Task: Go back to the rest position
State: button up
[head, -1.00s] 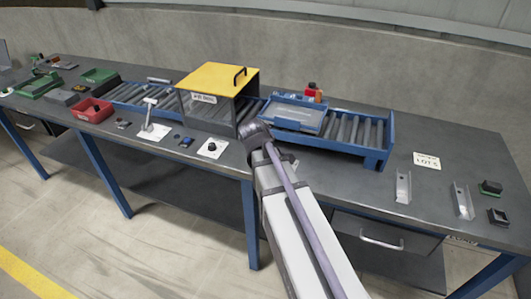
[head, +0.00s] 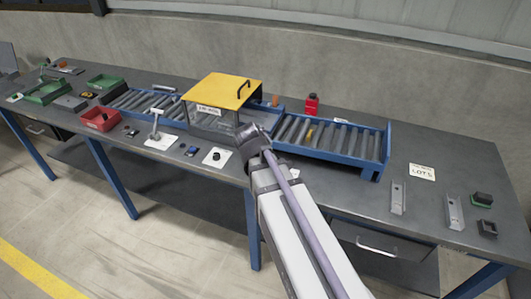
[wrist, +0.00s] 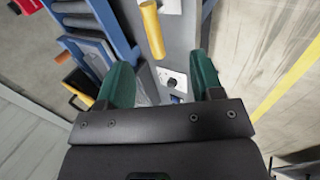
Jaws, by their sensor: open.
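My gripper (wrist: 162,72) shows in the wrist view with two green fingers spread apart and nothing between them. In the head view my arm reaches up to the near side of the yellow-topped housing (head: 228,90); the fingers are hidden there. The wrist view looks along the bench, with a white plate with a black knob (wrist: 172,80) beyond the finger gap. A yellow cylinder (wrist: 152,28) stands out above the fingers in that view; I cannot tell what it belongs to.
A blue roller conveyor (head: 340,143) runs right of the housing, with a red bottle (head: 312,104) behind it. Left stand a red bin (head: 100,118) and a clamp on a white plate (head: 160,142). Metal brackets (head: 397,197) lie right, near a LOT sign (head: 422,172).

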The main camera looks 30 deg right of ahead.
jog(key=shift+v, duration=1.15)
jog(key=s+a+f+m+g+y, duration=0.2)
jog(key=s+a+m+g+y, duration=0.2)
jog(key=s+a+m, duration=0.4)
jog(key=s+a, duration=0.1)
jog(key=a, duration=0.2)
jog(key=shift+s+a+f, duration=0.2)
jog(key=shift+s, duration=0.2)
